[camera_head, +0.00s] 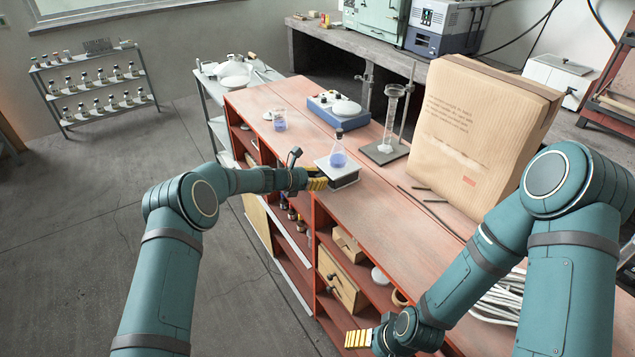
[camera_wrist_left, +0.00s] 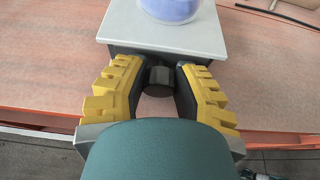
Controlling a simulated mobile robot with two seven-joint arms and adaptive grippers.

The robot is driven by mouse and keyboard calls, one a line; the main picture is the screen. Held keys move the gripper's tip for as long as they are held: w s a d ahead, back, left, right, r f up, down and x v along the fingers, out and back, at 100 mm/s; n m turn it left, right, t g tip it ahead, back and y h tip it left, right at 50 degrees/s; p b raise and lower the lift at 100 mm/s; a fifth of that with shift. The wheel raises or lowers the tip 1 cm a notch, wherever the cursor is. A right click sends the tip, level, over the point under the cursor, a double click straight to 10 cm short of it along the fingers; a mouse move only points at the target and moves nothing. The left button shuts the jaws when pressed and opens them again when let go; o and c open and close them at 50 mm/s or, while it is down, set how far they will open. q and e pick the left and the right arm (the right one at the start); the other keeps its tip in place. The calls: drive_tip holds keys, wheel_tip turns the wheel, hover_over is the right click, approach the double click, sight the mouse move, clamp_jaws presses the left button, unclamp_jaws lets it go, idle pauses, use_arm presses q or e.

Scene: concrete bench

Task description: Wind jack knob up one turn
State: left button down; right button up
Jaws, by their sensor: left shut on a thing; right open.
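The lab jack (camera_head: 345,181) stands on the red bench top near its front edge, with a pale square top plate that also shows in the left wrist view (camera_wrist_left: 190,40). A flask of blue liquid (camera_head: 338,158) with a dark stopper stands on the plate; its base shows in the left wrist view (camera_wrist_left: 172,10). The jack's dark round knob (camera_wrist_left: 159,80) lies between the fingers of my left gripper (camera_wrist_left: 160,88), which is shut on it. In the head view my left gripper (camera_head: 318,182) is at the jack's left side. My right gripper (camera_head: 358,339) is open and empty, low in front of the bench.
On the bench are a beaker of blue liquid (camera_head: 279,120), a blue stirrer or hotplate (camera_head: 335,108), a glass cylinder on a stand (camera_head: 390,110) and a large cardboard box (camera_head: 474,140). Dark rods (camera_head: 428,208) lie right of the jack. Shelves (camera_head: 345,278) open below the top.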

use_arm(q)
drive_tip(key=shift+m+b, duration=0.4)
drive_tip(key=c, duration=0.7)
unclamp_jaws()
drive_tip(key=v, duration=1.2)
drive_tip(key=shift+s+d, duration=0.15)
drive_tip(key=shift+s, duration=0.05)
